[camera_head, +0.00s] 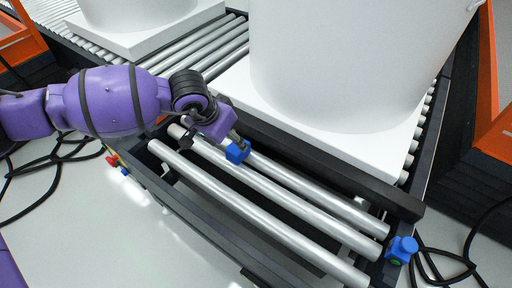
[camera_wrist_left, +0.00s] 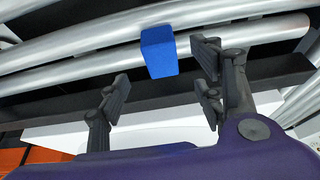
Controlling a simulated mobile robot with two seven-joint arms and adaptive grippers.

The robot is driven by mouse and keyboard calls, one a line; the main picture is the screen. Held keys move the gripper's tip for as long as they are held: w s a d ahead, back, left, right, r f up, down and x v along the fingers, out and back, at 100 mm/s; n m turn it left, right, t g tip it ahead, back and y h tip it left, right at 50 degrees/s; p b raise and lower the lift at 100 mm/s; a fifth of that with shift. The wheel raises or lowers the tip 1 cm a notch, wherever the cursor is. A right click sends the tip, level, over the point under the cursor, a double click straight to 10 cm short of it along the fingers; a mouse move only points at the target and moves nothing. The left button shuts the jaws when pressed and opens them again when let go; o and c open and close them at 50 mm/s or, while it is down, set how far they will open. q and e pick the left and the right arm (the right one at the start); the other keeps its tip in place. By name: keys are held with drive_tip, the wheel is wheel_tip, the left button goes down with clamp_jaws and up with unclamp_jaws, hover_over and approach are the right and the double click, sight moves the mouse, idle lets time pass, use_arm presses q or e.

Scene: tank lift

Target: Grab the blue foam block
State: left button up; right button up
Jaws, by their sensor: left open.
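The blue foam block (camera_head: 237,151) sits at the metal rollers in the head view, right by the fingertips of my left gripper (camera_head: 213,141). In the left wrist view the blue foam block (camera_wrist_left: 159,52) shows against the silver rollers, ahead of the open fingers of my left gripper (camera_wrist_left: 160,85) and between their lines. The fingers are apart with nothing between the pads; I cannot tell whether the block touches a fingertip. My right gripper is not in view.
Silver rollers (camera_head: 262,206) run across a dark conveyor frame. A big white tank (camera_head: 345,60) on a white base stands just behind. A blue fitting (camera_head: 402,249) is at the frame's right corner. Black cables lie on the floor at both sides.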

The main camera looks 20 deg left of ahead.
sight(233, 151)
use_arm(q)
drive_tip(key=shift+w+f, duration=0.15)
drive_tip(key=shift+f, duration=0.3)
drive_tip(key=shift+b+x, duration=0.45)
drive_tip(key=shift+x, duration=0.65)
drive_tip(key=b+x, duration=0.1)
drive_tip(key=x, duration=0.3)
drive_tip(key=shift+w+d+f+b, duration=0.1)
drive_tip(key=shift+w+f+b, duration=0.05)
drive_tip(key=shift+w+b, duration=0.25)
use_arm(e)
drive_tip(key=f, duration=0.1)
drive_tip(key=s+f, duration=0.1)
drive_tip(key=f, duration=0.1)
drive_tip(key=shift+s+d+f, duration=0.1)
drive_tip(key=shift+s+f, duration=0.05)
drive_tip(key=shift+s, duration=0.1)
use_arm(q)
drive_tip(key=shift+c, duration=0.4)
drive_tip(key=c, duration=0.9)
drive_tip(key=shift+c, duration=0.3)
